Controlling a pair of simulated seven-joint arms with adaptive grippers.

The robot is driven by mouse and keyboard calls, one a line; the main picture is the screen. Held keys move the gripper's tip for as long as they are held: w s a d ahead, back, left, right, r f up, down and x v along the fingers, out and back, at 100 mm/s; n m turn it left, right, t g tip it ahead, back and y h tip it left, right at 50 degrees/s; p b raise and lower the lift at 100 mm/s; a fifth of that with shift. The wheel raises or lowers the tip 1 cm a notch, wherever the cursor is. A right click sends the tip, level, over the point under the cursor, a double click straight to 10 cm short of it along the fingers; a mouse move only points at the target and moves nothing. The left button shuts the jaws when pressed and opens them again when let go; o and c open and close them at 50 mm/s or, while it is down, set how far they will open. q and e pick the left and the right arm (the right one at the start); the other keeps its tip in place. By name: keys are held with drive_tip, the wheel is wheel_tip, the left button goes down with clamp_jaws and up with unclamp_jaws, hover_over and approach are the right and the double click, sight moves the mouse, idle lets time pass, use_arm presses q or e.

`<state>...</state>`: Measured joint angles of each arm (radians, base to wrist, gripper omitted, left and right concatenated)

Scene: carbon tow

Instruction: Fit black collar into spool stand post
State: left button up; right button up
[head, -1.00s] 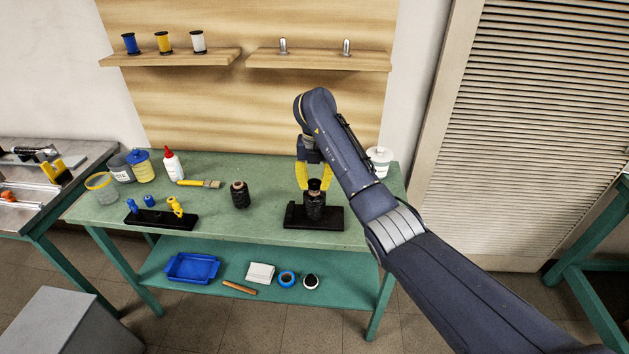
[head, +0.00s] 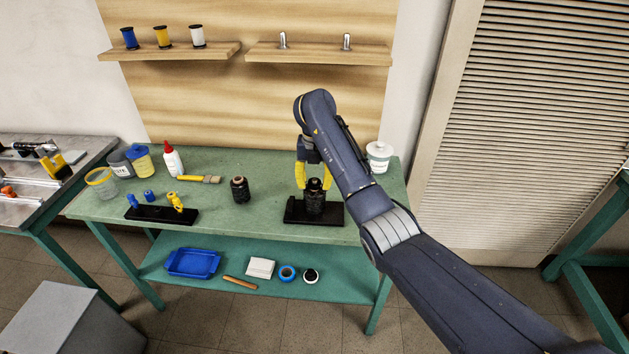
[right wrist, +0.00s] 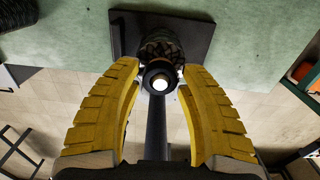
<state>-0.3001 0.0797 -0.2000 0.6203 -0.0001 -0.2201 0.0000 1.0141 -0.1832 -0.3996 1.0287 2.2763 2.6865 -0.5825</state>
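The black collar (right wrist: 148,78) sits around the bright-topped post in the right wrist view, at the top of the dark spool. In the head view the collar (head: 315,184) is low against the spool (head: 315,204), which stands upright on the black spool stand (head: 296,213). My right gripper (head: 314,186) has its yellow fingers on either side of the collar. In the right wrist view the right gripper (right wrist: 160,68) shows a narrow gap beside the collar, so it looks open. The collar's underside is hidden. My left gripper is out of view.
A second dark spool (head: 240,190) stands left of the stand. A black rack (head: 160,214) with blue and yellow pieces, a brush (head: 200,179), a glue bottle (head: 172,161) and several jars occupy the left side. A white tub (head: 379,157) is at the back right.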

drive_tip(key=shift+o, duration=0.6)
drive_tip(key=shift+r, duration=0.1)
wheel_tip(320, 180, up, 12)
drive_tip(key=shift+s, duration=0.1)
idle(0.3)
